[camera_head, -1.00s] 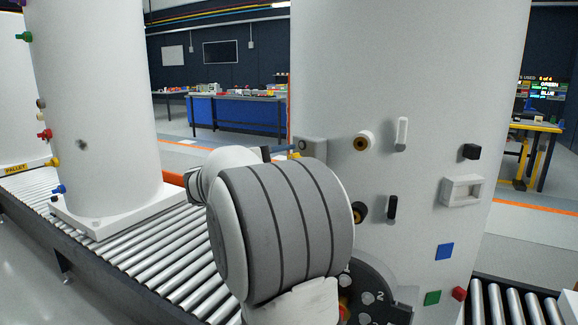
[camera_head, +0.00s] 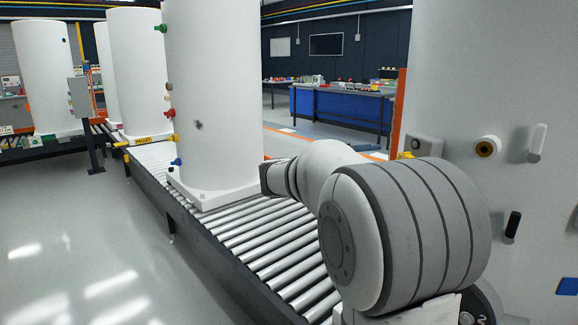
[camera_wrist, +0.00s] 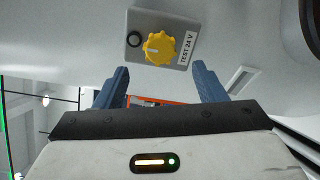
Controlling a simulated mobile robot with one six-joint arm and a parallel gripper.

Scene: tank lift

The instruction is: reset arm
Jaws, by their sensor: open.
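My gripper (camera_wrist: 160,88) shows in the wrist view with its two blue-grey fingers spread apart and nothing between them. Beyond the fingertips is a grey plate with a yellow knob (camera_wrist: 160,48), a dark round button and a "TEST 24 V" label, on a white tank. The fingers appear apart from the knob. In the head view my arm covers the middle right, in front of the near white tank (camera_head: 455,90). The knob plate (camera_head: 426,146) shows just above my arm there. My gripper's fingers are hidden in the head view.
A roller conveyor (camera_head: 265,235) runs from the lower middle to the back left. A second white tank (camera_head: 212,90) stands on it, with more tanks behind. A blue workbench (camera_head: 340,108) stands at the back. The grey floor (camera_head: 80,230) at the left is clear.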

